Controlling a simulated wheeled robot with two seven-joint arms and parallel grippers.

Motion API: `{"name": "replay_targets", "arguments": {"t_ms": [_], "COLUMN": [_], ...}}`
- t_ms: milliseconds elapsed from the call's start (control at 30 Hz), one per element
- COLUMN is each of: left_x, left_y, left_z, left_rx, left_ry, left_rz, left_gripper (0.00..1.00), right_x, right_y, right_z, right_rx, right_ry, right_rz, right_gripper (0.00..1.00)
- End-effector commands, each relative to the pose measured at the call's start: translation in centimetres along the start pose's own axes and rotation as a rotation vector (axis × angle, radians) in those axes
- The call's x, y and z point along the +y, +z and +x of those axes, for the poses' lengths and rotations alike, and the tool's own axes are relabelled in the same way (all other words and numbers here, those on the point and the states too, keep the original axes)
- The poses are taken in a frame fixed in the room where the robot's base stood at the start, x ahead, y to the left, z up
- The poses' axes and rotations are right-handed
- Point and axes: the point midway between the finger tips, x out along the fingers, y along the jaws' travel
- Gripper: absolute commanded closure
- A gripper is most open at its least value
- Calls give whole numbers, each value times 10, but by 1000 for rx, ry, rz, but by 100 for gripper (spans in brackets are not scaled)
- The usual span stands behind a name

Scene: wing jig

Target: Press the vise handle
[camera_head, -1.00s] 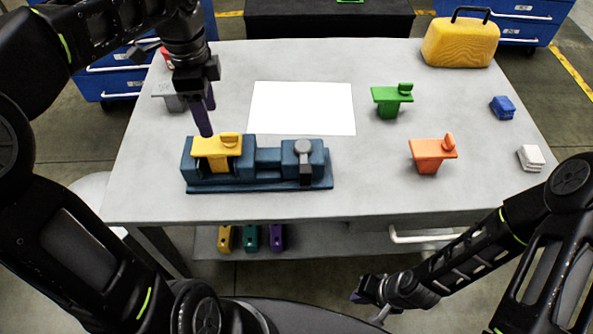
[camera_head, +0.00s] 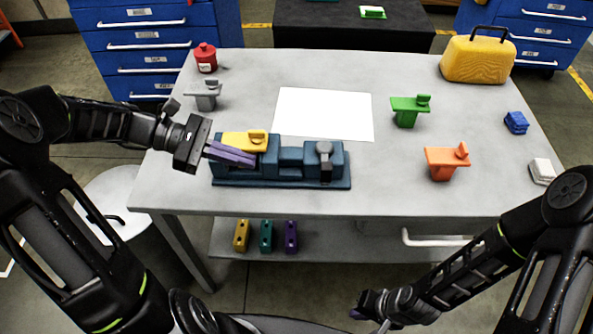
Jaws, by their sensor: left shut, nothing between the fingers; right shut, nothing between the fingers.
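The dark blue vise (camera_head: 283,180) lies on the grey table's front left part. Its handle (camera_head: 325,160), a grey round knob with a dark lever hanging down, is at the vise's right end. A yellow part (camera_head: 244,141) sits in the vise's left end. My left gripper (camera_head: 252,159) is shut, its purple fingers pointing right in front of the yellow part; I cannot tell whether they touch it. It is left of the handle and apart from it. My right gripper (camera_head: 356,312) is low in front of the table, small and partly seen, away from the vise.
A white sheet (camera_head: 324,113) lies behind the vise. Green (camera_head: 405,112), orange (camera_head: 442,164) and grey (camera_head: 207,97) parts stand on the table. A red can (camera_head: 205,58), yellow case (camera_head: 478,58), blue block (camera_head: 515,122) and white block (camera_head: 542,171) are near the edges.

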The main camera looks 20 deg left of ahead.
Motion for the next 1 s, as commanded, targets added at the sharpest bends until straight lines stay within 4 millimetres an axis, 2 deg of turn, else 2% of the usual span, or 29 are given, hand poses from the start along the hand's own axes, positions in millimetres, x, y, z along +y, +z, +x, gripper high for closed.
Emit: {"name": "replay_targets", "arguments": {"t_ms": [100,200,633,867,1000], "left_x": [6,7,8,8,8], "left_y": [0,-1,-2,-5,-5], "left_z": [-3,-4,-1,16,38], "left_rx": [-45,-60,-58,-56,-59], "left_ry": [52,67,64,62,59], "left_rz": [-135,-178,-176,-173,-170], "left_gripper": [100,100,100,100,100], "right_x": [0,0,2,11,19], "right_y": [0,0,0,0,-1], "right_z": [-1,-1,4,27,49], "right_rx": [0,0,1,2,3], "right_ry": [0,0,0,0,0], "right_rz": [0,0,0,0,0], "right_gripper": [100,100,100,100,100]}}
